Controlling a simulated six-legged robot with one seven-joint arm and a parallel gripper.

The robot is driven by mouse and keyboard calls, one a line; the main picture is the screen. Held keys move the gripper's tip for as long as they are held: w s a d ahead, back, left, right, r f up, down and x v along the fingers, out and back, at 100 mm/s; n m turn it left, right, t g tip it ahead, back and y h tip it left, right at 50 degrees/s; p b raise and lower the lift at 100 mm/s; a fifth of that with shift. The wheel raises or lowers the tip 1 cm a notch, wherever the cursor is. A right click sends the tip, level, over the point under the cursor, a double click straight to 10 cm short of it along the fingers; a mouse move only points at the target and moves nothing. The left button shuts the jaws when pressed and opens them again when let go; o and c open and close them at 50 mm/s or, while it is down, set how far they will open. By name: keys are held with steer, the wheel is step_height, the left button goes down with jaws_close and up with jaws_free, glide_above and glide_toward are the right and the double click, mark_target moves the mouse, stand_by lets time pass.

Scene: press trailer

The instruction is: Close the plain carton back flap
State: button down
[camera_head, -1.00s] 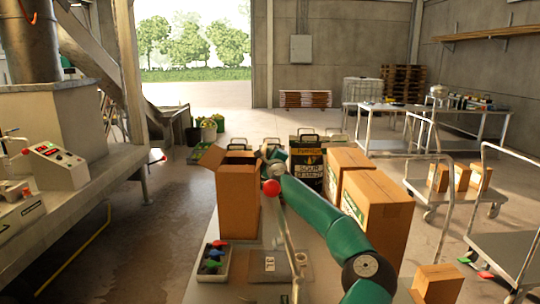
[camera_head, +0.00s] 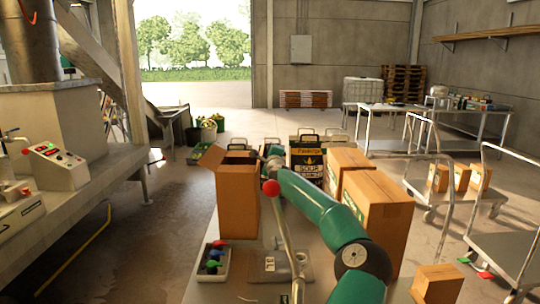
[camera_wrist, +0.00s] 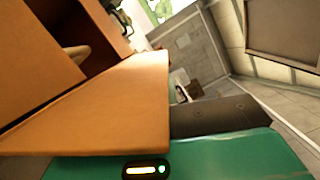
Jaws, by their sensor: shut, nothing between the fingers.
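The plain brown carton (camera_head: 238,205) stands upright on the work table, with its top open. In the head view one flap (camera_head: 211,157) sticks out on its left, and the back of its top is hard to make out. My gripper (camera_head: 257,155) is shut and empty at the carton's upper right back corner; its fingertips are small and partly hidden. In the wrist view a large brown flap (camera_wrist: 110,105) of the carton spans the middle, close to the green wrist housing. Whether the fingers touch a flap I cannot tell.
A lever with a red knob (camera_head: 270,187) rises in front of the carton's right side. A tray of coloured items (camera_head: 213,261) lies in front. The floor left of the table is clear.

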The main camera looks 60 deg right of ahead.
steer(key=w+n, duration=0.1)
steer(key=n, duration=0.1)
steer(key=r+n+y, duration=0.1)
steer(key=n, duration=0.1)
steer(key=shift+w+a+r, duration=0.15)
steer(key=shift+w+a, duration=0.25)
steer(key=shift+w, duration=0.1)
steer(key=shift+w+a, duration=0.1)
steer(key=shift+w, duration=0.05)
stand_by(0.4)
